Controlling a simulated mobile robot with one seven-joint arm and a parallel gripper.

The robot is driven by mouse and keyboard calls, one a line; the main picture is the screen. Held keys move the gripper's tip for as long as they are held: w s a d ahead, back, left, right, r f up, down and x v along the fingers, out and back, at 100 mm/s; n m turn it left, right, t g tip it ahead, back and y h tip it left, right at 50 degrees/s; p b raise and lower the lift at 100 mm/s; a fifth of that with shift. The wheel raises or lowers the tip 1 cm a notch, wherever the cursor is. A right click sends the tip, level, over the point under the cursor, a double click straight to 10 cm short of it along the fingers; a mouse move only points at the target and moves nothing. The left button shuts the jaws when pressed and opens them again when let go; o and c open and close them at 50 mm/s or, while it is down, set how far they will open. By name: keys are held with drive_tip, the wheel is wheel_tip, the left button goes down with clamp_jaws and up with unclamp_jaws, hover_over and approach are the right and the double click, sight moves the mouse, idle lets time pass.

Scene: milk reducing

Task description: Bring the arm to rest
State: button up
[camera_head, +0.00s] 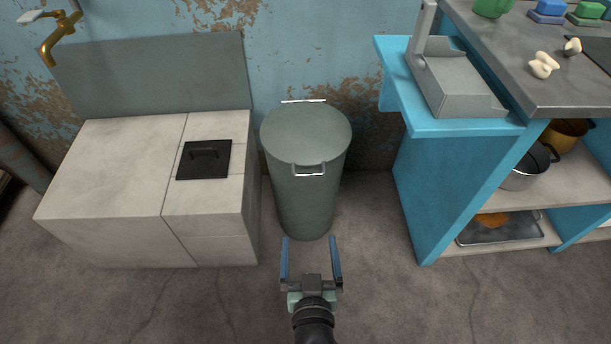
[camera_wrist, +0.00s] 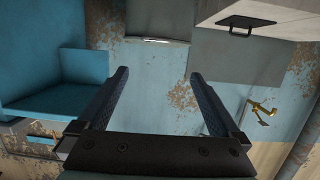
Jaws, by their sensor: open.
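My gripper (camera_head: 311,243) is open and empty. In the head view its two blue fingers point up the picture, in front of the grey-green bin, with bare floor showing around them. In the wrist view my gripper (camera_wrist: 158,75) shows its two dark fingers spread wide with nothing between them but the blue wall behind. My arm comes in from the bottom middle of the head view.
The lidded bin (camera_head: 306,140) stands between a pale cabinet (camera_head: 110,170) with a black-handled hatch (camera_head: 204,160) and a blue shelf unit (camera_head: 450,185) holding pots. A grey scale-like device (camera_head: 455,85) sits on the blue top. Floor (camera_head: 400,305) is clear in front.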

drive_tip(key=b+x, duration=0.1)
drive_tip(key=x, duration=0.8)
drive_tip(key=shift+w, duration=0.25)
drive_tip(key=shift+r, duration=0.1)
